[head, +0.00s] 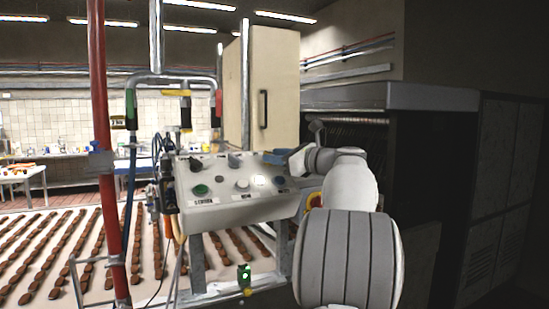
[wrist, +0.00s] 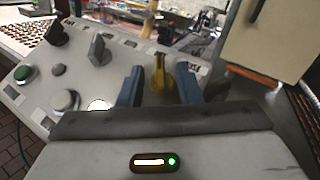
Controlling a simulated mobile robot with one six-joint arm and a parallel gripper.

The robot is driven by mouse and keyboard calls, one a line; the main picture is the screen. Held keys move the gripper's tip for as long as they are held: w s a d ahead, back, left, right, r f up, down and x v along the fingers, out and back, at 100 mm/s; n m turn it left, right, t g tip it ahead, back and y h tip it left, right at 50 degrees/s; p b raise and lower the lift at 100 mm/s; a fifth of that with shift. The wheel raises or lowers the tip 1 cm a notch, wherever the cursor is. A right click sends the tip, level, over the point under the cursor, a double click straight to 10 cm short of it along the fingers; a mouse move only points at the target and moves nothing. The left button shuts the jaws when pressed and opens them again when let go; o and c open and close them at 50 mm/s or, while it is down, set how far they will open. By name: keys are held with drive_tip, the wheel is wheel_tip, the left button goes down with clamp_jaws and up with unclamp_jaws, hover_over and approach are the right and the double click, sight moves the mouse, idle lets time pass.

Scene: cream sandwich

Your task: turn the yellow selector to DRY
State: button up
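The yellow selector (wrist: 158,75) stands on the sloped grey control panel (head: 225,207), near the panel's right end in the wrist view. My gripper (wrist: 159,84) has its two blue fingers apart, one on each side of the selector. Gaps show between the selector and both fingers, so it is not gripped. The selector's handle points roughly up the picture. A small label (wrist: 198,68) sits beyond the right finger, and I cannot read it for certain. In the head view my gripper (head: 276,157) is at the panel's upper right and the selector is hidden.
A grey selector (wrist: 99,50), a black selector (wrist: 56,34), a green button (wrist: 25,73) and a lit white button (wrist: 99,104) share the panel. A beige cabinet (head: 272,85) stands close behind it. A red post (head: 101,140) rises to the left.

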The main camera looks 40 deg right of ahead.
drive_tip(key=b+v, duration=0.1)
drive_tip(key=v, duration=0.5)
drive_tip(key=shift+s, duration=0.35)
